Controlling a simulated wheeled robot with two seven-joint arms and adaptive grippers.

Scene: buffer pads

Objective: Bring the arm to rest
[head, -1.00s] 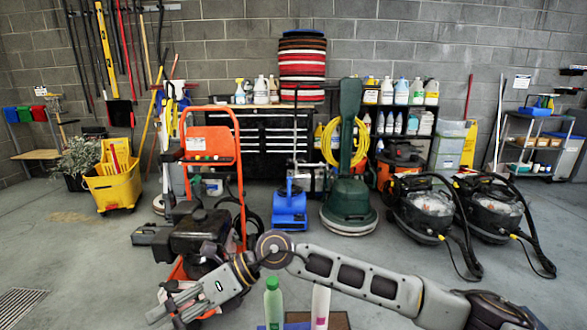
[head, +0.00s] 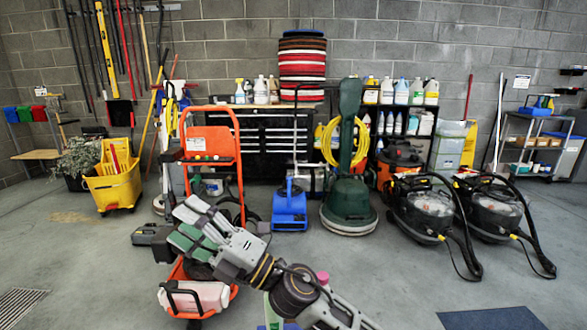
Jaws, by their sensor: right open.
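My right arm comes in from the lower right. Its gripper (head: 188,226) points up and to the left in front of the orange-framed machine. The jaws are apart, with no object visible between them. My left gripper is not in view. At the bottom edge, a light green bottle (head: 268,311) is mostly hidden behind my right arm. A pink cap (head: 322,277) shows just above that arm; what is below it is hidden.
The orange-framed machine (head: 239,160) stands behind the gripper. A blue machine (head: 290,208), a green floor machine (head: 349,208) and two black vacuums (head: 424,212) stand farther back. A dark flat pad (head: 490,318) lies at the bottom right. Open floor surrounds them.

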